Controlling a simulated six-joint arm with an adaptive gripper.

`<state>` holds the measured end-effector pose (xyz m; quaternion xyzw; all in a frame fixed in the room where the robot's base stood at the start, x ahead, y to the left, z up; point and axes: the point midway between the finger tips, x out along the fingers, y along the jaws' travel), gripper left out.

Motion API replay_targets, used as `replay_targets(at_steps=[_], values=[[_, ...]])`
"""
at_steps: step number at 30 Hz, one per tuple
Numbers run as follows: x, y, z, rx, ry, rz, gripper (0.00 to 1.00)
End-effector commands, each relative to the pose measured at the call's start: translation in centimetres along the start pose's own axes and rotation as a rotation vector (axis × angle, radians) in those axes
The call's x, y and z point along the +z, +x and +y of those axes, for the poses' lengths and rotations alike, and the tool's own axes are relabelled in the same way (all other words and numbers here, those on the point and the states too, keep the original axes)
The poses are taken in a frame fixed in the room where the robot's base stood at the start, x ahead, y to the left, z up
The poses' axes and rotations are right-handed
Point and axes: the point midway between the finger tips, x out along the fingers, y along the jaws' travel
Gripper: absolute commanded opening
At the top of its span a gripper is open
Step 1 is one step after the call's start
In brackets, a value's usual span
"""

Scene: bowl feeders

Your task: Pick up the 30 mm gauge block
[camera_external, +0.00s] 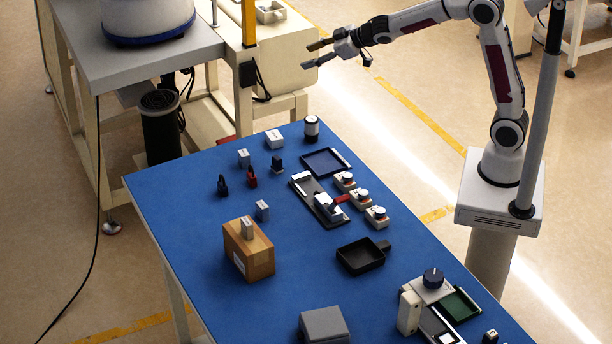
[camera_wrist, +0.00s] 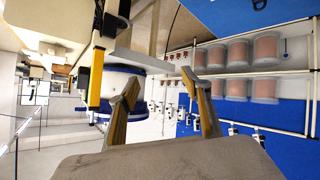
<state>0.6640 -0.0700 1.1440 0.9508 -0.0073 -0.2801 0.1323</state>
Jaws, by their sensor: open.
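Several small grey-white blocks with markings are on the blue table: one block (camera_external: 243,158) near the back left, one block (camera_external: 262,210) near the middle, and one block (camera_external: 247,229) on top of a cardboard box (camera_external: 250,259). A larger pale block (camera_external: 274,139) stands near the back edge. I cannot read the sizes, so I cannot tell which is the 30 mm gauge block. My gripper (camera_external: 309,55) is open and empty, high above and behind the table's back edge. In the wrist view my open gripper (camera_wrist: 160,80) has nothing between its fingers.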

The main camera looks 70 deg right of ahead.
Motion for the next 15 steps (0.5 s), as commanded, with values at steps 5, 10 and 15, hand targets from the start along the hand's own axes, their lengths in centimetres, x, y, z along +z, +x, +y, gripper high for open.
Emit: replay_targets(at_steps=[5,10,15], values=[[-0.3,4.1,-0.7,-0.04,-0.024,0.042,0.49],[-0.3,7.7,-1.7,-0.087,-0.045,0.082,0.49],[0.2,11.2,-3.0,-0.143,-0.063,0.12,0.49]])
